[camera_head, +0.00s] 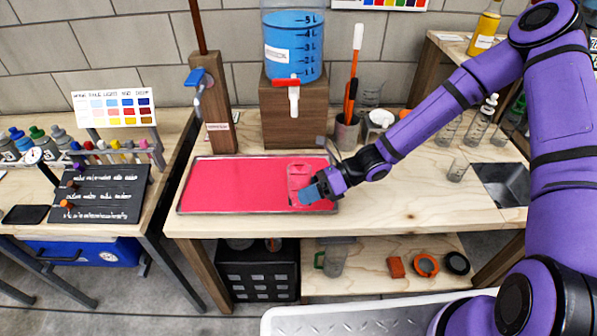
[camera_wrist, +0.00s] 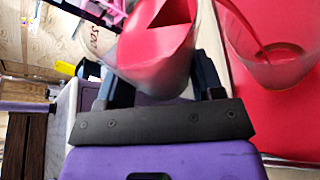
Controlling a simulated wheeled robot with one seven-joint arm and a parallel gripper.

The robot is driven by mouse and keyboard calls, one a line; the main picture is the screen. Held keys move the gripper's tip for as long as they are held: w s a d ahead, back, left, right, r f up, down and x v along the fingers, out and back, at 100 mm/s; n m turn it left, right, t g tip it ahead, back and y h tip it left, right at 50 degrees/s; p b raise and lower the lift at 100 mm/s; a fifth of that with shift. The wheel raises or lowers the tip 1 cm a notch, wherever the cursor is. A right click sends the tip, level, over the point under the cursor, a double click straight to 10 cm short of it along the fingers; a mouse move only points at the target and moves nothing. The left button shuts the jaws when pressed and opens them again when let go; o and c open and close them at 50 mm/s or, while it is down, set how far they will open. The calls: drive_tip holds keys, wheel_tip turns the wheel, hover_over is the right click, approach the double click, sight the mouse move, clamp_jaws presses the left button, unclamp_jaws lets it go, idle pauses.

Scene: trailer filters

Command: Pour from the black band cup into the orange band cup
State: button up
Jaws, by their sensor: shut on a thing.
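My gripper (camera_head: 312,190) is over the right end of the red tray (camera_head: 235,185). In the wrist view its two dark fingers (camera_wrist: 160,85) are shut on a clear cup (camera_wrist: 155,45), which looks tilted. Red shows in or through that cup; I cannot tell which. A second clear cup (camera_wrist: 280,55) stands to the right over the red surface, with a little brownish liquid at its bottom. A thin dark red streak runs down inside it. In the head view a clear cup (camera_head: 298,172) shows beside my fingers. I cannot make out a black or orange band on either cup.
A blue-filled dispenser (camera_head: 292,48) with a tap stands on a wooden block (camera_head: 291,115) behind the tray. A tool holder (camera_head: 346,133) and a small clear glass (camera_head: 458,170) stand to the right. A sink (camera_head: 503,184) is at the far right. The tray's left part is clear.

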drive_tip(key=shift+w+r+m, duration=0.2)
drive_tip(key=shift+r+m, duration=0.1)
drive_tip(key=shift+r, duration=0.5)
drive_tip(key=shift+r+m+g, duration=0.5)
drive_tip(key=shift+m, duration=0.1)
idle(1.5)
drive_tip(key=shift+s+f+m+g+y+b, duration=0.1)
drive_tip(key=shift+f+m+g+y+b, duration=0.15)
drive_tip(key=shift+m, duration=0.25)
drive_tip(key=shift+f+m+g+y+b, duration=0.15)
drive_tip(key=shift+m+g+y, duration=0.1)
drive_tip(key=shift+m, duration=0.25)
idle(2.8)
drive_tip(key=shift+m+b, duration=0.4)
drive_tip(key=shift+b, duration=0.1)
idle(0.8)
